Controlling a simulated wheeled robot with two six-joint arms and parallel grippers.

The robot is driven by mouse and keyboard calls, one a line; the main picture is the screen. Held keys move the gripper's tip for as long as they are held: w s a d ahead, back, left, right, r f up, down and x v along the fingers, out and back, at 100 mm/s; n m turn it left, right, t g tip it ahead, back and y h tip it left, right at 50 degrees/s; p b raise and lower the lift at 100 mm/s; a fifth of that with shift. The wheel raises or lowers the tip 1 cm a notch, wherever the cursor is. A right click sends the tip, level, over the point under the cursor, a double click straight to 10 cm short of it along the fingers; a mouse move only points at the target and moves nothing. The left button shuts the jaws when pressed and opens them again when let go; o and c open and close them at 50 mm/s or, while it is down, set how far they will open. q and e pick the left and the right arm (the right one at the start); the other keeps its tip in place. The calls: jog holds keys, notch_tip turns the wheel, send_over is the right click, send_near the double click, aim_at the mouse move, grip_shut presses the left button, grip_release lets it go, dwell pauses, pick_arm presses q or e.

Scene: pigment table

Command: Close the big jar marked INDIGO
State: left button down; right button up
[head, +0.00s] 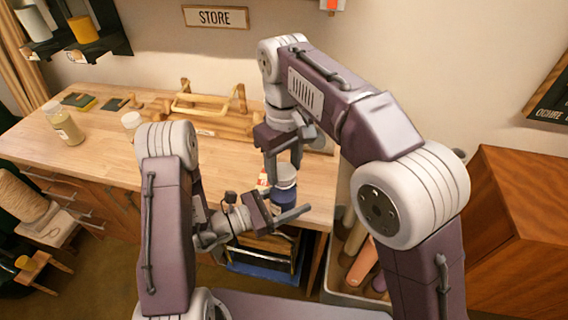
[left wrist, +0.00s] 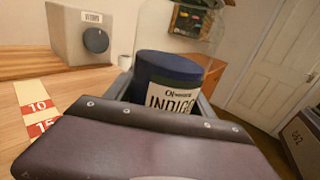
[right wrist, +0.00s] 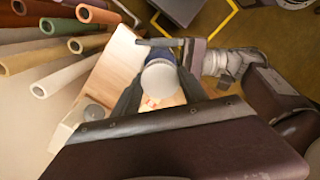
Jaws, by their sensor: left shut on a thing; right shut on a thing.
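The INDIGO jar (head: 284,196) stands upright near the table's right front corner, dark blue below and pale above. In the left wrist view the INDIGO jar (left wrist: 168,70) shows its label, with clear glass above the blue. My left gripper (head: 280,212) is shut on the jar's lower body from the front. My right gripper (head: 284,160) comes down from above and is shut around the pale round lid (right wrist: 160,78) at the jar's top. The lid lines up with the jar; I cannot tell whether it is seated or just above the rim.
A red and white scale strip (left wrist: 38,108) lies beside the jar. A jar of yellowish stuff (head: 66,128) and a small white-topped item (head: 131,119) stand at the left. A wooden rack (head: 210,100) is at the back. Paper rolls (head: 362,263) stand in a bin at right.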

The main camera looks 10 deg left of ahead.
jog(key=shift+f, duration=0.1)
jog(key=m, duration=1)
jog(key=shift+a, duration=0.1)
jog(key=m, duration=0.6)
jog(key=shift+m, duration=0.4)
jog(key=m, duration=0.3)
jog(key=shift+a+m, duration=0.1)
jog(key=shift+m, duration=0.2)
jog(key=m, duration=0.6)
jog(key=shift+w, duration=0.1)
jog(key=m, duration=0.5)
jog(key=shift+m, duration=0.4)
jog(key=m, duration=0.3)
jog(key=shift+w, duration=0.1)
